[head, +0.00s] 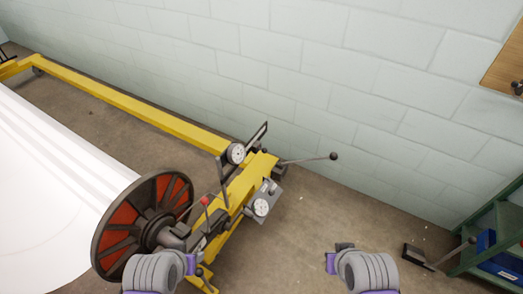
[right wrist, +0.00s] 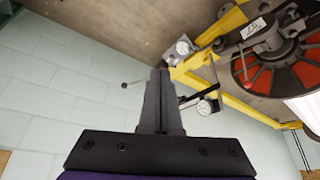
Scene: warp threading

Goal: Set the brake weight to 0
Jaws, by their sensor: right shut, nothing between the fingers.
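The yellow beam stand (head: 236,196) carries the brake parts at the end of the warp beam. Two white dials, an upper one (head: 236,153) and a lower one (head: 261,207), sit on it; their readings are too small to tell. A dark slotted bar (head: 258,136) and a ball-ended lever (head: 333,156) stick out; I cannot tell which part is the brake weight. My right gripper (head: 341,247) is right of the stand, apart from it. In the right wrist view its fingers (right wrist: 160,74) are shut and empty. My left gripper (head: 192,264) is before the disc; its fingers are unclear.
The red and black disc (head: 147,222) and white warp roll (head: 50,190) fill the left. A block wall (head: 400,90) stands behind. A green shelf (head: 493,228) with a blue bin (head: 490,243) stands at right, a black pedal-like piece (head: 418,256) beside it. Floor between is clear.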

